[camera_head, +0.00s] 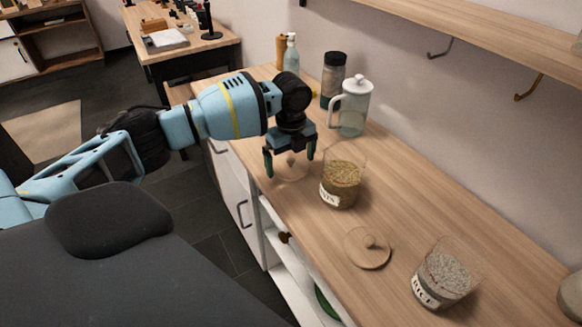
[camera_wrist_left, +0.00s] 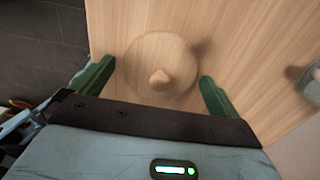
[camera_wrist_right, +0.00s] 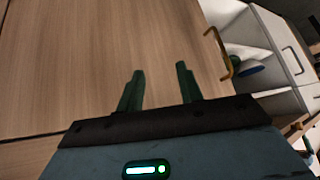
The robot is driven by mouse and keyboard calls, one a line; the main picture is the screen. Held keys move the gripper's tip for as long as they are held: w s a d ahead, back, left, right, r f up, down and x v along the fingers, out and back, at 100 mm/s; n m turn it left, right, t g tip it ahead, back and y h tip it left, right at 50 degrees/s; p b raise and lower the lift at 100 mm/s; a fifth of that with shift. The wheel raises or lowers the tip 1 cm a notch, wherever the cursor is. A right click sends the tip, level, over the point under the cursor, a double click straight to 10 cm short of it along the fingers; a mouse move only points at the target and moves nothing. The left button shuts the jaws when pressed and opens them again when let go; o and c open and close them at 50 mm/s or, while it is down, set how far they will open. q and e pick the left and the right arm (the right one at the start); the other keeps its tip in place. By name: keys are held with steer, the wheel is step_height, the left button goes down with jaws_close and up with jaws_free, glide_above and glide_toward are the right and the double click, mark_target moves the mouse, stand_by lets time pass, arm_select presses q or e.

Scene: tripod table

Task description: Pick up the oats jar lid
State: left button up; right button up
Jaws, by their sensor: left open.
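The oats jar (camera_head: 340,185), a clear glass jar of grain with a label, stands uncovered on the wooden counter. A round wooden lid with a knob (camera_head: 291,161) lies beside it, partly hidden by my left gripper (camera_head: 290,164). In the left wrist view the lid (camera_wrist_left: 160,50) lies flat, its knob between the open, empty fingers of the left gripper (camera_wrist_left: 157,72). The fingers point down over it; contact cannot be told. My right gripper (camera_wrist_right: 160,70) shows only in its wrist view, fingers apart and empty, facing a wooden surface.
A second wooden lid (camera_head: 367,250) lies nearer on the counter, next to the rice jar (camera_head: 443,277). A glass pitcher (camera_head: 352,108), a dark-lidded jar (camera_head: 333,78) and a soap bottle (camera_head: 291,55) stand farther back. The counter's left edge is close to my left gripper.

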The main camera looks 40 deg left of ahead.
mark_target(289, 161)
steer(key=shift+s, duration=0.1)
arm_select(q)
steer(key=c, duration=0.9)
arm_select(e)
steer(key=shift+s, duration=0.25)
arm_select(q)
steer(key=shift+r, duration=0.1)
steer(key=shift+r, duration=0.45)
steer(key=r, duration=0.2)
steer(key=shift+s+r, duration=0.3)
steer(key=shift+s, duration=0.1)
steer(key=s+d, duration=0.1)
steer(key=s, duration=0.4)
steer(key=s+d+r+p, duration=0.1)
steer(key=s, duration=0.9)
steer(key=shift+d+r, duration=0.2)
steer(key=shift+d, duration=0.2)
arm_select(e)
steer(key=shift+w+d+r, duration=0.1)
steer(key=shift+w+r, duration=0.25)
steer(key=shift+r, duration=0.45)
